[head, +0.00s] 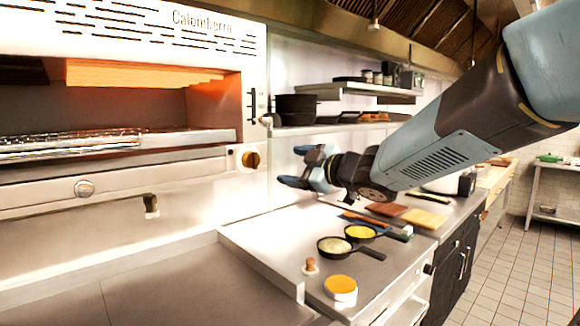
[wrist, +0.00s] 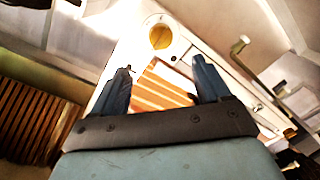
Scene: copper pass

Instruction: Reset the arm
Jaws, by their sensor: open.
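My arm (head: 432,150) reaches in from the upper right in the head view. My gripper (head: 290,165) is at its end, above the steel counter (head: 262,232) and in front of the wall, pointing left towards the oven. Its blue fingers are apart with nothing between them. In the wrist view my gripper (wrist: 162,78) also shows open and empty, with the round brass knob (wrist: 160,37) beyond the fingertips.
The oven (head: 150,100) glows at left, with its knob (head: 250,159). Below my gripper stand two small pans (head: 335,246) (head: 360,232), a yellow-topped tub (head: 341,288) and a wooden-handled tool (head: 310,266). Boards (head: 424,218) lie right. A shelf (head: 345,90) holds pots behind.

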